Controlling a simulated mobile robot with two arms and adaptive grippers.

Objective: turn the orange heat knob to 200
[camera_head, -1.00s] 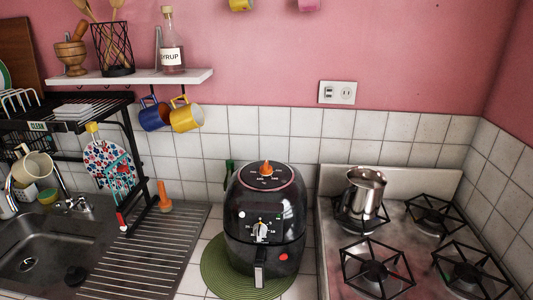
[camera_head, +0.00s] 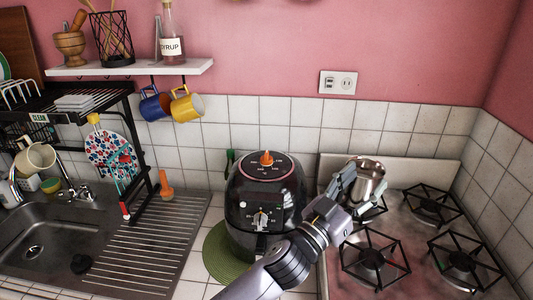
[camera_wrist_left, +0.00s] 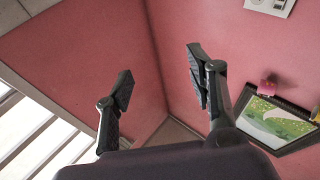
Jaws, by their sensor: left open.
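The black air fryer (camera_head: 238,205) stands on a green mat (camera_head: 215,262) at the centre of the counter. The orange heat knob (camera_head: 266,158) sits upright in the middle of its round top, with small marks around it too small to read. A second, pale knob (camera_head: 261,219) is on its front. My left gripper (camera_head: 360,190) is open, to the right of the fryer and apart from the orange knob. In the left wrist view its two fingers (camera_wrist_left: 160,82) are spread with nothing between them, and the knob is out of view. My right gripper is not in view.
A steel pot (camera_head: 372,178) stands on the stove just behind my left gripper; I cannot tell whether they touch. Black burner grates (camera_head: 372,258) fill the right. A sink (camera_head: 45,240) and dish rack (camera_head: 75,122) are at left. Mugs (camera_head: 187,106) hang under the shelf (camera_head: 130,68).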

